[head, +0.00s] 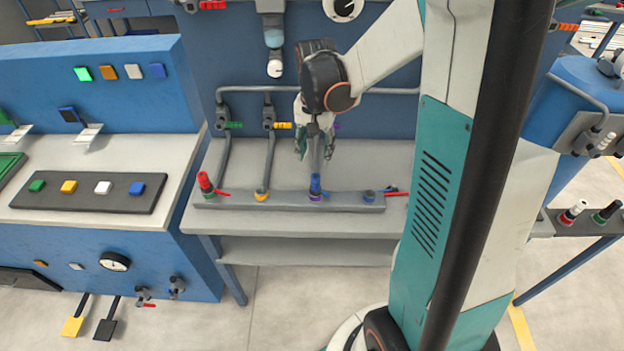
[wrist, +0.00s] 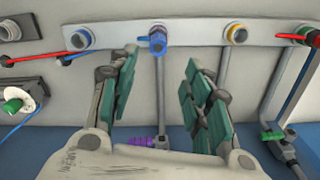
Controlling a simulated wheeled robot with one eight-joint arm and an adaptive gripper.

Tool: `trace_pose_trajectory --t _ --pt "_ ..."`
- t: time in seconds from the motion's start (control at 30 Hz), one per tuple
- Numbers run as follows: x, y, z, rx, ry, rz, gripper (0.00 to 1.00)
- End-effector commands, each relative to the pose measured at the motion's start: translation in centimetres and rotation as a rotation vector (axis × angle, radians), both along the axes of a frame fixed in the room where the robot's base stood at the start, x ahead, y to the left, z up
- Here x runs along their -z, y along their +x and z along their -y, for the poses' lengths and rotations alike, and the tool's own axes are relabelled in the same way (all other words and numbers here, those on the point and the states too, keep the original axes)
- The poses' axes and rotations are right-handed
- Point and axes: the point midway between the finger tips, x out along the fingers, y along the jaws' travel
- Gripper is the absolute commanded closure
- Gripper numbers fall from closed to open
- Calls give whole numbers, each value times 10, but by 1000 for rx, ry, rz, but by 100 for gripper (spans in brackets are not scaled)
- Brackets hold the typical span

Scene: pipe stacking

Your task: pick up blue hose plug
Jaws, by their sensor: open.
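The blue hose plug (head: 315,184) stands upright in a purple-ringed socket on the grey rail (head: 290,201) along the workbench's front. My gripper (head: 316,155) points down above and just behind it, with its green-padded fingers spread and nothing between them. In the wrist view, the blue plug (wrist: 157,40) is at the top middle on the rail. It lies just past the tips of my open gripper (wrist: 161,65), roughly centred between the two fingers and apart from them.
A red plug (head: 205,183) stands at the rail's left end. A yellow-ringed socket (head: 262,195) and a blue-ringed socket (head: 369,195) flank the blue plug. Grey pipes with green (head: 234,125) and yellow (head: 281,125) fittings rise behind. A button console (head: 95,192) stands left.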

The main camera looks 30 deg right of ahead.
Motion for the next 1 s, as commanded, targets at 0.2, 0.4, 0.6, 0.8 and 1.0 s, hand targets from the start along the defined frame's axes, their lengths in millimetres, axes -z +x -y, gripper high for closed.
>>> trace_pose_trajectory --t 0.2,0.4,0.6,0.8,1.0 --pt "44 0 0 -2 0 1 55" --pt "58 0 0 -3 0 1 55" --pt "72 -3 0 -3 -1 2 55" --pt "101 -6 -1 -4 -1 2 55" --pt "111 -6 -1 -4 0 3 55"
